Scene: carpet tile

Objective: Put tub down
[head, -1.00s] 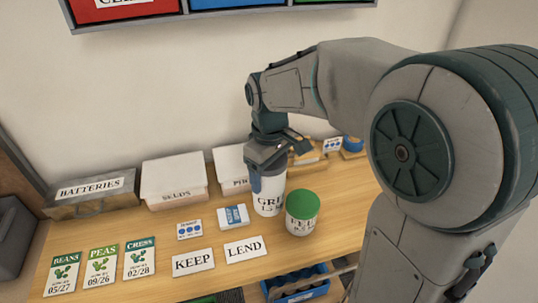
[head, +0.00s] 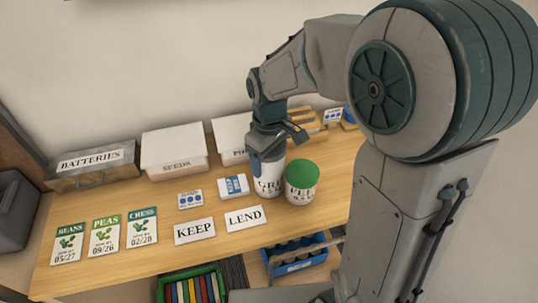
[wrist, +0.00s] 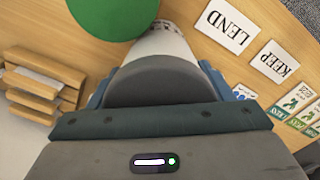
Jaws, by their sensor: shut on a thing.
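A white tub (head: 269,182) with a label starting "GR" is held upright by my gripper (head: 267,152). The gripper comes from above and is shut on it. In the wrist view the tub's dark grey lid (wrist: 160,82) sits between the blue fingers, with some white side (wrist: 170,42) showing. The tub's base is at or just above the wooden tabletop; I cannot tell if it touches. A second white tub with a green lid (head: 302,176) stands close beside it on the right; the green lid (wrist: 112,12) also shows in the wrist view.
KEEP (head: 194,231) and LEND (head: 245,217) cards lie in front. A small blue-and-white box (head: 233,186) is left of the held tub. White bins (head: 174,152) stand behind, seed packets (head: 142,228) lie left, and a wooden rack (wrist: 40,92) is nearby.

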